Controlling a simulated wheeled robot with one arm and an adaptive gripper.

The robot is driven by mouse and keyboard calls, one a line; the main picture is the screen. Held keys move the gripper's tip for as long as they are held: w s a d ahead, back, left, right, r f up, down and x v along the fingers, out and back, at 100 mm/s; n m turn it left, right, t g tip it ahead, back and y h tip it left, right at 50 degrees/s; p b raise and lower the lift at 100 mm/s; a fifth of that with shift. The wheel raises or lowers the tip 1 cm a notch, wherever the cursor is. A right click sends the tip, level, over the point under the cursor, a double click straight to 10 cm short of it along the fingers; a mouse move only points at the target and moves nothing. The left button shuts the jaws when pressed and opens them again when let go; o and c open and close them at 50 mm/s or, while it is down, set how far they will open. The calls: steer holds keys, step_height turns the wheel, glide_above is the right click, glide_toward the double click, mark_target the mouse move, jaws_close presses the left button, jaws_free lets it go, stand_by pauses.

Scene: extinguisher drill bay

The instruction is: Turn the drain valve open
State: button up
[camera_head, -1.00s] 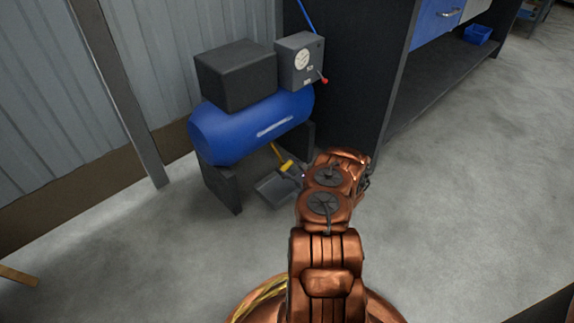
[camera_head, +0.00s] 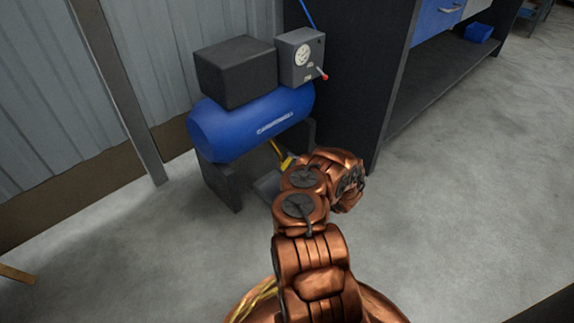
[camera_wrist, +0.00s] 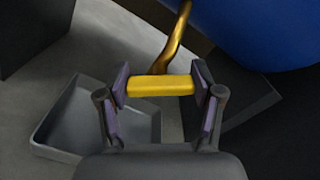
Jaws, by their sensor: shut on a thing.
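The drain valve shows as a yellow handle (camera_wrist: 160,86) at the end of a brass-coloured pipe (camera_wrist: 175,45) under the blue tank (camera_wrist: 265,30). My gripper (camera_wrist: 160,88) is shut on the handle, one finger at each end of it. In the wrist view the handle lies nearly level across the picture. In the head view the yellow handle (camera_head: 287,162) shows just beyond my arm, below the tank (camera_head: 255,122). My fingers are hidden there by the arm.
A grey tray (camera_wrist: 62,135) lies on the floor below the valve; part of it shows in the head view (camera_head: 266,186). Dark supports (camera_head: 222,184) hold up the tank. A dark workbench (camera_head: 350,95) stands to the right. The floor at right is clear.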

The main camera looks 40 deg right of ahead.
steer(key=shift+w+a+n, duration=0.1)
steer(key=shift+a+n, duration=0.05)
steer(key=shift+n, duration=0.15)
steer(key=o, duration=1.2)
steer(key=shift+c, duration=0.2)
steer(key=s, duration=1.2)
steer(key=shift+c, duration=0.4)
